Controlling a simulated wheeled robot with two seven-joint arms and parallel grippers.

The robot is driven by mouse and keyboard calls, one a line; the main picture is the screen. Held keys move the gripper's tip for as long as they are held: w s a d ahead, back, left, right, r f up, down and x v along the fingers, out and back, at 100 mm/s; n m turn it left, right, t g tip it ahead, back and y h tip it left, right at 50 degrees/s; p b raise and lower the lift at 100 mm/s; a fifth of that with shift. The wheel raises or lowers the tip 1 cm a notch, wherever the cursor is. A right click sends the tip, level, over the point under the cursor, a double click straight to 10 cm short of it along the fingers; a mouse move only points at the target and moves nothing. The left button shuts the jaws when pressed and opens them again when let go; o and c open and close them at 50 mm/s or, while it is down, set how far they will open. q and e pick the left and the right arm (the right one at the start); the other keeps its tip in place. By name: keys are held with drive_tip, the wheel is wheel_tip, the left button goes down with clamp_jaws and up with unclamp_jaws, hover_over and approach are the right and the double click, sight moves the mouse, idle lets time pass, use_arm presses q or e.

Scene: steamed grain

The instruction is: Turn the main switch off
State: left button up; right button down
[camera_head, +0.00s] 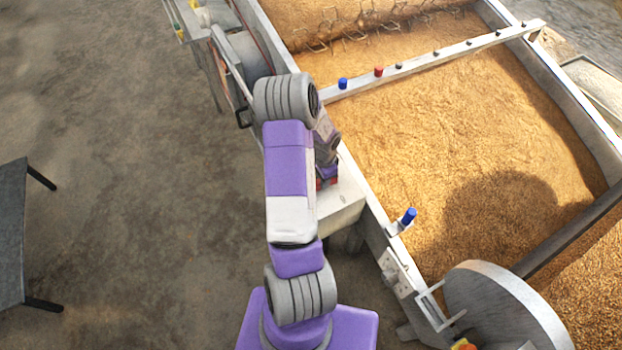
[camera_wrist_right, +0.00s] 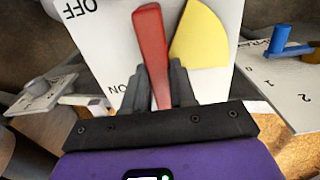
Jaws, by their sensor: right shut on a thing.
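The main switch is a red lever (camera_wrist_right: 151,45) on a white panel (camera_wrist_right: 104,35) in the right wrist view. The panel has OFF lettering at its upper left, ON lettering lower down near the left finger, and a yellow sector (camera_wrist_right: 203,42) right of the lever. My right gripper (camera_wrist_right: 158,88) is shut on the red lever, one dark finger on each side. In the head view my right arm reaches over the white switch box (camera_head: 343,208) and mostly hides the lever and the fingers. My left gripper is not in view.
A large grain trough (camera_head: 440,130) fills the right, with a crossbar (camera_head: 440,57) bearing blue, red and black knobs. A blue-handled switch (camera_wrist_right: 280,40) stands right of the panel. A round metal disc (camera_head: 500,305) is at lower right. A dark table (camera_head: 12,235) stands left; the floor between is clear.

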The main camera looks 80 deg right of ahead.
drive_tip(key=shift+a, duration=0.1)
idle(0.3)
drive_tip(key=c, duration=0.9)
unclamp_jaws()
wheel_tip(320, 180, up, 8)
drive_tip(key=p, duration=0.3)
drive_tip(key=shift+f, duration=0.25)
